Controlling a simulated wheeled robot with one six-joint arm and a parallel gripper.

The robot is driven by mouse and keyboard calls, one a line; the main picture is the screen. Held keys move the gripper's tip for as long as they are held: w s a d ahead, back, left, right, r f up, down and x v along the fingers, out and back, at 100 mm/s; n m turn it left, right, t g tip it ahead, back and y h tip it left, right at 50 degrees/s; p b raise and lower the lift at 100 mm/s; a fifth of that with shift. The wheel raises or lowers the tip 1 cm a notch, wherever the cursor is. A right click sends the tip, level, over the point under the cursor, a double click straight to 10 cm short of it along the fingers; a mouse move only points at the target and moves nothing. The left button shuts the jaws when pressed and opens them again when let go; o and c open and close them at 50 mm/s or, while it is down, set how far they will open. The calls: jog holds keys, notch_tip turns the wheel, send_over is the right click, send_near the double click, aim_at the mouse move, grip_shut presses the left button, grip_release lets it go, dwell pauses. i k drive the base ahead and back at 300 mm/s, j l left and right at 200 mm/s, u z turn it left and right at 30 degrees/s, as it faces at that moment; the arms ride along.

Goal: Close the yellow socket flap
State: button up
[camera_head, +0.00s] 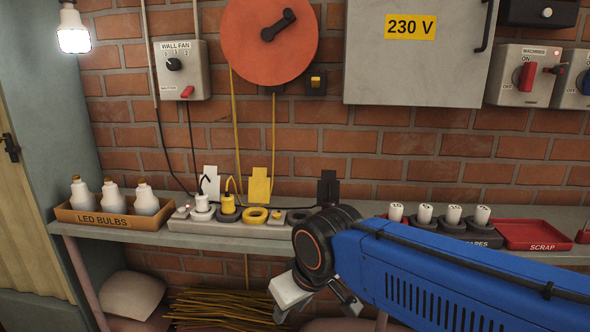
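The yellow socket flap (259,186) stands upright against the brick wall at the back of the power strip (190,226). A yellow ring-shaped socket (255,215) sits just in front of it. A white flap (211,181) stands to its left and a black flap (328,188) to its right, both upright. My gripper (318,303) is below and right of the yellow flap in the picture, in front of the shelf edge and apart from the flap. Its two fingers look spread with nothing between them, though my arm hides part of it.
A white plug (202,208) and a yellow plug (228,205) with cords stand in the strip, left of the yellow ring. An LED bulbs box (110,221) is at the left. Labelled weights (425,213) and a red scrap tray (533,247) are at the right.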

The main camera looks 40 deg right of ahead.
aim_at(259, 184)
jog(key=i+j+z, duration=0.1)
jog(key=z, duration=0.35)
jog(key=i+j+z, duration=0.1)
jog(key=j+z, duration=0.2)
jog(key=z, duration=0.15)
jog(key=j+z, duration=0.25)
jog(key=z, duration=0.2)
jog(key=j+z, duration=0.25)
jog(key=z, duration=0.2)
jog(key=j+z, duration=0.1)
jog(key=j, duration=0.3)
jog(key=k+j, duration=0.1)
jog(key=j, duration=0.35)
jog(key=j+z, duration=0.15)
jog(key=j, duration=0.25)
jog(key=k+j+z, duration=0.1)
jog(key=j, duration=0.3)
jog(key=k+j+z, duration=0.1)
jog(key=j, duration=0.3)
jog(key=k+j, duration=0.15)
jog(key=j, duration=0.25)
jog(key=k+j+z, duration=0.15)
jog(key=j, duration=0.25)
